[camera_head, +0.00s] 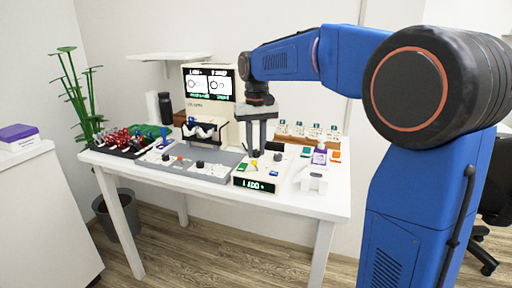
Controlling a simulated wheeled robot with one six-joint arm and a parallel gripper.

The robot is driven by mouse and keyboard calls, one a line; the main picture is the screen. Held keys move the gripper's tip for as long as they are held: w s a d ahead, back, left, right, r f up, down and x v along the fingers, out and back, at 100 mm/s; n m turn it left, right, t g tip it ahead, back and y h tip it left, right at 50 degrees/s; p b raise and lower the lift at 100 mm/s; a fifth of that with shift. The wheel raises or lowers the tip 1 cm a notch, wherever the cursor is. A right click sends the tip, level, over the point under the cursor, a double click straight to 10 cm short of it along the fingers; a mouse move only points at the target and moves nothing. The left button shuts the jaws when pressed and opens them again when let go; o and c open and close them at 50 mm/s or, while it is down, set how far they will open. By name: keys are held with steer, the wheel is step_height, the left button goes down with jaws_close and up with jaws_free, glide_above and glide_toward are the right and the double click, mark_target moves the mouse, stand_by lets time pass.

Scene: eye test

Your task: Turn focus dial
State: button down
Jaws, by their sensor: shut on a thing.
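A cream control box (240,182) with a lit green readout stands near the front edge of the white table. Small coloured controls sit on its top, one of them blue (273,173). My gripper (257,152) points down at the back of this box. It is shut on a small dark dial, which the fingers largely hide. I cannot read any label that names it as the focus dial.
A grey panel (180,166) with knobs lies left of the box. Red-and-black items (122,140) crowd the table's left end. A wooden rack (325,138) with small bottles stands at the back right. A purple-labelled bottle (320,155) and white holder (313,180) stand at right.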

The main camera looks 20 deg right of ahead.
mark_target(256, 151)
stand_by(0.4)
steer(key=c, duration=1.5)
jaws_free()
steer(key=shift+c, duration=0.2)
step_height(256, 151, up, 17)
steer(key=shift+r, duration=0.2)
